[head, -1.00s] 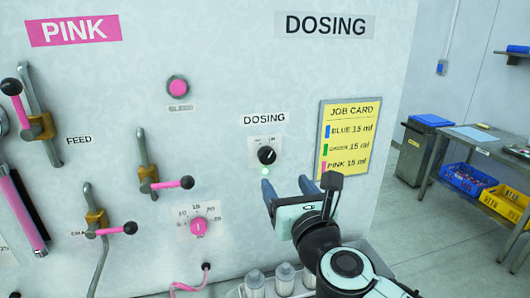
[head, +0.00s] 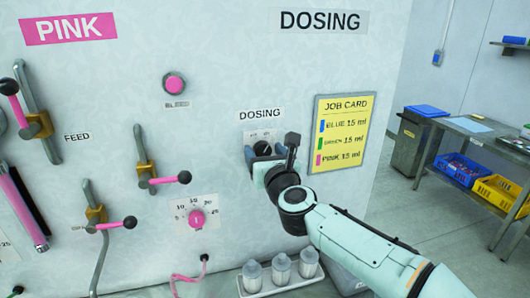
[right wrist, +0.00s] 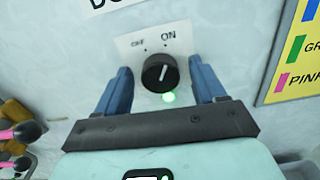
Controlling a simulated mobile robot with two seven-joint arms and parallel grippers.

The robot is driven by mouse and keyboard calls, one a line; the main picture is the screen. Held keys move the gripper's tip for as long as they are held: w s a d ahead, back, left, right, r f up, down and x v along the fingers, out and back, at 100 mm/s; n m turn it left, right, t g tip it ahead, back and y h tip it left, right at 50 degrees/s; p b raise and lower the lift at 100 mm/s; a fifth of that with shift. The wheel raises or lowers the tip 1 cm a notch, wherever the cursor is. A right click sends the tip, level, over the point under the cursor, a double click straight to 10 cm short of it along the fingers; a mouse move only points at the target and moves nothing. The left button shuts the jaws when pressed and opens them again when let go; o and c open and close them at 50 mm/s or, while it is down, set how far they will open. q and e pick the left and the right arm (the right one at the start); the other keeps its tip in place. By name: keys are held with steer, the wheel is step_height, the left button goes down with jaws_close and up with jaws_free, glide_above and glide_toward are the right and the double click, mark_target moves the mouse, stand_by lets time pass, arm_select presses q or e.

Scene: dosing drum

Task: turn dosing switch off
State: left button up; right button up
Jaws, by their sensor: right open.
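The dosing switch is a round black knob (right wrist: 160,73) with a white pointer line, on a white plate marked OFF at left and ON at right. The pointer is turned toward ON. A green lamp (right wrist: 169,97) glows just below the knob. In the head view the knob (head: 262,148) shows partly between the fingers, under the DOSING label (head: 261,114). My right gripper (head: 264,152) is open, with one blue finger on each side of the knob; the right wrist view shows its fingers (right wrist: 160,88) apart from the knob. My left gripper is out of view.
The yellow job card (head: 341,132) hangs close to the right of my gripper. Bottles in a rack (head: 281,268) stand below my arm.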

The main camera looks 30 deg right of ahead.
steer(key=c, duration=1.1)
steer(key=shift+o, duration=0.2)
steer(key=shift+n, duration=0.4)
steer(key=n, duration=0.5)
steer(key=shift+p, duration=0.4)
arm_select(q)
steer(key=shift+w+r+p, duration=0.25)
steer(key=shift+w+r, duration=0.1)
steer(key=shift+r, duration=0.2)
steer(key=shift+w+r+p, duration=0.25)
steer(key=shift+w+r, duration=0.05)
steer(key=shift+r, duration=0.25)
arm_select(e)
steer(key=n, duration=0.6)
steer(key=shift+a, duration=0.1)
steer(key=shift+n, duration=0.3)
steer(key=o, duration=1.1)
steer(key=shift+c, duration=0.2)
